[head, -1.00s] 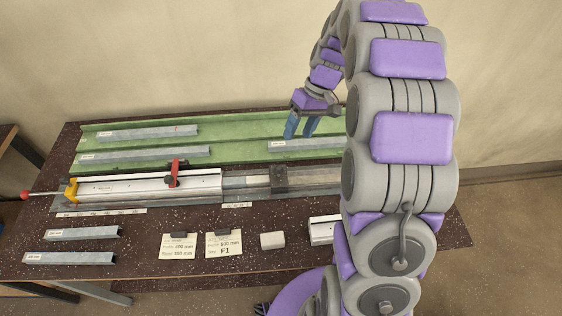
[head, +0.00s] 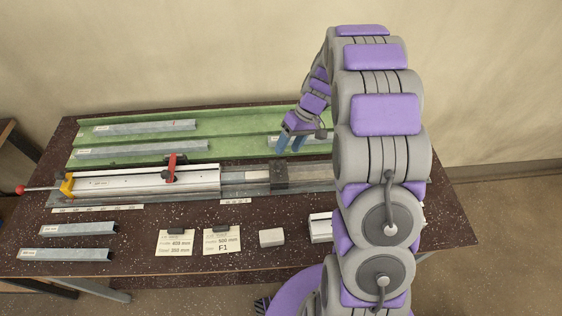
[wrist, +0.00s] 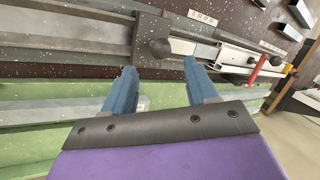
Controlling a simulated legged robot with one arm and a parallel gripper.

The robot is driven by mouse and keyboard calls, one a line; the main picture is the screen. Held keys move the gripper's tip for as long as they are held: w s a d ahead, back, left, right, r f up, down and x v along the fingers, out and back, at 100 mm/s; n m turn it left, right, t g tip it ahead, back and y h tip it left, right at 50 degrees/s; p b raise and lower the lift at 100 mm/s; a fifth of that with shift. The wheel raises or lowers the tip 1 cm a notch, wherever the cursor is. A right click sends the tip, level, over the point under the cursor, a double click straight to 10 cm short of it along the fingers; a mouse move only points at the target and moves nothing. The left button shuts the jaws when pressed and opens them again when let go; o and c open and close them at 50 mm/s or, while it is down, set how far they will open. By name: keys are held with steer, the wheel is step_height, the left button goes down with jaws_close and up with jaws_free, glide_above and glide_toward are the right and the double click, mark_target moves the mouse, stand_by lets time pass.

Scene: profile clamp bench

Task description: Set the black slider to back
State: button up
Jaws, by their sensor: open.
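The black slider (head: 279,176) is a dark block straddling the grey metal rail, right of the white profile, in the head view. In the wrist view the slider (wrist: 147,42) has a round dark knob (wrist: 161,48) on it. My gripper (head: 291,147) is open and empty, just behind the slider and above the green tray. In the wrist view the blue fingers of my gripper (wrist: 158,68) are spread apart below the knob in the picture. The fingers look clear of the slider. My arm hides the rail's right end in the head view.
A white profile (head: 130,181) lies along the left of the rail, with a red clamp (head: 171,167) and a yellow end piece (head: 67,184). Several grey profiles lie on the green tray (head: 230,130).

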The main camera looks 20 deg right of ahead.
steer(key=b, duration=0.1)
glide_toward(266, 171)
steer(key=s+f, duration=0.2)
steer(key=shift+s+d+f, duration=0.1)
steer(key=shift+s+f, duration=0.3)
steer(key=shift+d, duration=0.1)
steer(key=shift+c, duration=0.4)
steer(key=shift+c, duration=0.8)
jaws_close()
